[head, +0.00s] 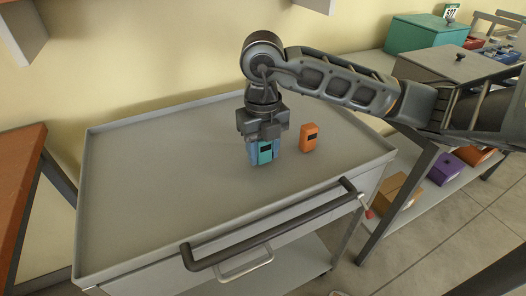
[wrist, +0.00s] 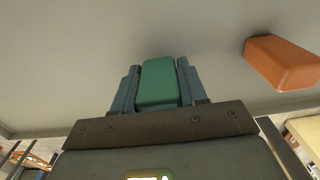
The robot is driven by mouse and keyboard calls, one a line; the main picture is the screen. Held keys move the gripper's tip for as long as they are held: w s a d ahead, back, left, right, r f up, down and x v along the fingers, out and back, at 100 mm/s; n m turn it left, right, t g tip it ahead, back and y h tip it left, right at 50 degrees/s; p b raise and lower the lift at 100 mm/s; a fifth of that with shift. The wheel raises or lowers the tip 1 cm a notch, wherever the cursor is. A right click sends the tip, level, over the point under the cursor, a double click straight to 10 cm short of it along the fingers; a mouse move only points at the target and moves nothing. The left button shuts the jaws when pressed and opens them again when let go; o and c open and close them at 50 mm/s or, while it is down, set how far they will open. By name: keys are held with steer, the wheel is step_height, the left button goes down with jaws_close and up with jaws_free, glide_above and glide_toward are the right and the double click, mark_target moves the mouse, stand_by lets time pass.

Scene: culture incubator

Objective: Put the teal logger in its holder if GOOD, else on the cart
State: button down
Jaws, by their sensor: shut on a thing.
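The teal logger (head: 265,153) is upright between the fingers of my gripper (head: 262,152), over the middle of the grey cart top (head: 180,180). The wrist view shows the teal logger (wrist: 159,82) with a blue-grey finger on each side, so my gripper (wrist: 157,88) is shut on it. A small dark display shows on the logger's front in the head view, but its reading is too small to make out. I cannot tell whether the logger touches the cart. No holder can be identified for certain.
An orange logger (head: 309,138) stands on the cart just right of my gripper, also in the wrist view (wrist: 283,63). The cart has a raised rim and a dark front handle (head: 270,232). A teal box (head: 428,35) sits on the bench at upper right. The cart's left side is clear.

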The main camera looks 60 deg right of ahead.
steer(key=shift+f, duration=0.55)
steer(key=shift+f, duration=0.15)
steer(key=c, duration=0.6)
jaws_free()
step_height(320, 180, up, 12)
steer(key=shift+r, duration=0.2)
steer(key=shift+a, duration=0.1)
